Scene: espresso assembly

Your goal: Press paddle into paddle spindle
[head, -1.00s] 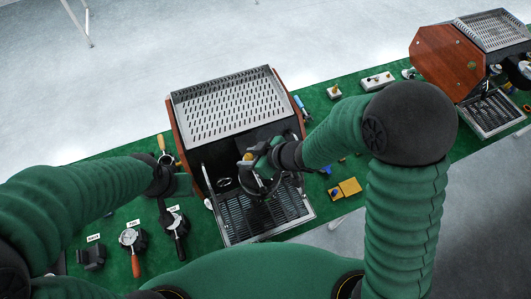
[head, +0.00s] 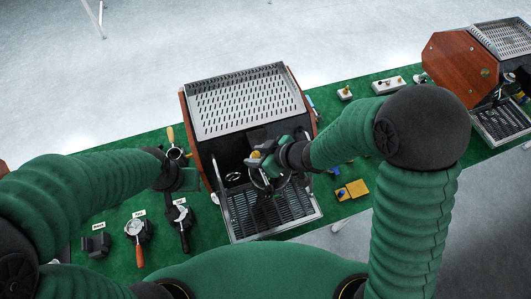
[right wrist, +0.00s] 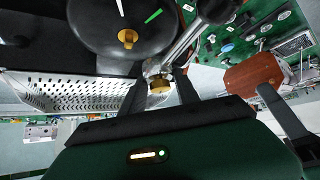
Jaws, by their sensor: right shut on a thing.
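The espresso machine (head: 246,104) with wooden sides stands at the centre. My right gripper (head: 264,163) is at its front, above the drip tray (head: 268,211). In the right wrist view, my right gripper (right wrist: 160,90) is shut on a small brass-ended part (right wrist: 159,84), which seems to be the paddle. Close by, a brass stub (right wrist: 128,38), likely the paddle spindle, sticks out of a round black body (right wrist: 125,20). The held part looks apart from the stub, but depth is hard to judge. My left gripper (head: 186,180) is left of the machine; its fingers are unclear.
Several portafilters, one with an orange handle (head: 139,256), lie on the green mat (head: 120,217) at left. A yellow block (head: 357,188) lies right of the machine. A second machine (head: 458,66) stands at far right.

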